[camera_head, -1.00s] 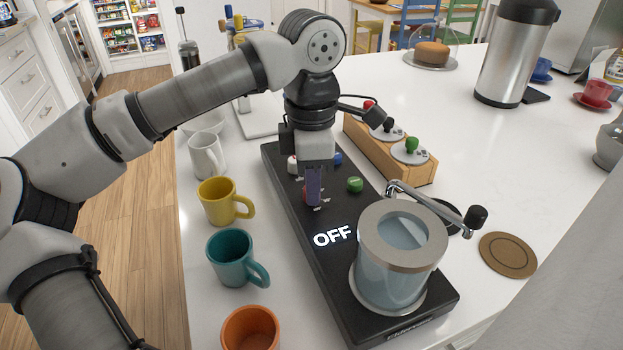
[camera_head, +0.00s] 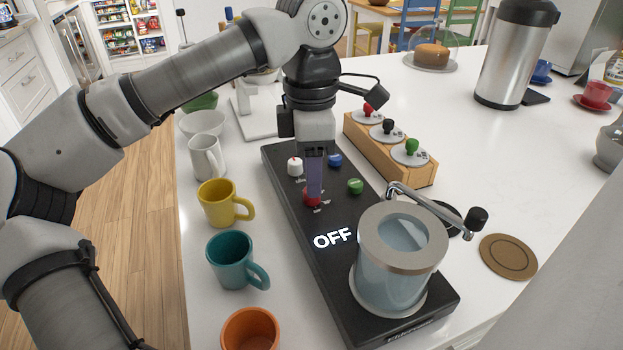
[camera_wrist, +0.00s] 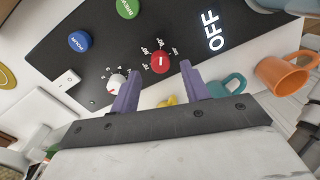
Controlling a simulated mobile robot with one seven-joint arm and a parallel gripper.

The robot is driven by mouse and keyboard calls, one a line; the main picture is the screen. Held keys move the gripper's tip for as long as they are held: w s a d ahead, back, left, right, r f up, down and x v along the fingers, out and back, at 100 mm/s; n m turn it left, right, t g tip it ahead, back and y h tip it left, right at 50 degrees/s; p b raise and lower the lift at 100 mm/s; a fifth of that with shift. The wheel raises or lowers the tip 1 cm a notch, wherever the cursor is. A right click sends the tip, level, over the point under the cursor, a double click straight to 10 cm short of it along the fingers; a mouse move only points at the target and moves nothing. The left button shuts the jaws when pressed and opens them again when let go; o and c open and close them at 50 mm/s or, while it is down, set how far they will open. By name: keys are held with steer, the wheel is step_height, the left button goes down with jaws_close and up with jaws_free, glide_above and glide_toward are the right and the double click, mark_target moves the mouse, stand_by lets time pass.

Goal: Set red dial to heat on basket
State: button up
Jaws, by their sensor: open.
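The red dial (camera_head: 312,197) sits on the black appliance panel (camera_head: 345,255). In the wrist view the red dial (camera_wrist: 160,63) has a white pointer mark and small labels around it, too small to read surely. My gripper (camera_head: 314,196) is above the panel, pointing down at the dial and partly covering it in the head view. In the wrist view my gripper (camera_wrist: 158,90) is open, with its two purple fingers apart and the dial in view beyond the gap between their tips. Nothing is held. The panel display (camera_head: 332,237) reads OFF. No thing marked as a basket is clear.
A white dial (camera_head: 294,167), a blue button (camera_head: 335,160) and a green button (camera_head: 355,186) are close to the red dial. A glass vessel (camera_head: 393,275) stands on the panel's near end. Yellow (camera_head: 220,204) and teal (camera_head: 232,262) mugs line the left side.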

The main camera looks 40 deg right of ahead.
step_height(320, 180, up, 11)
steer(key=shift+w, duration=0.15)
steer(key=shift+d, duration=0.1)
stand_by(0.5)
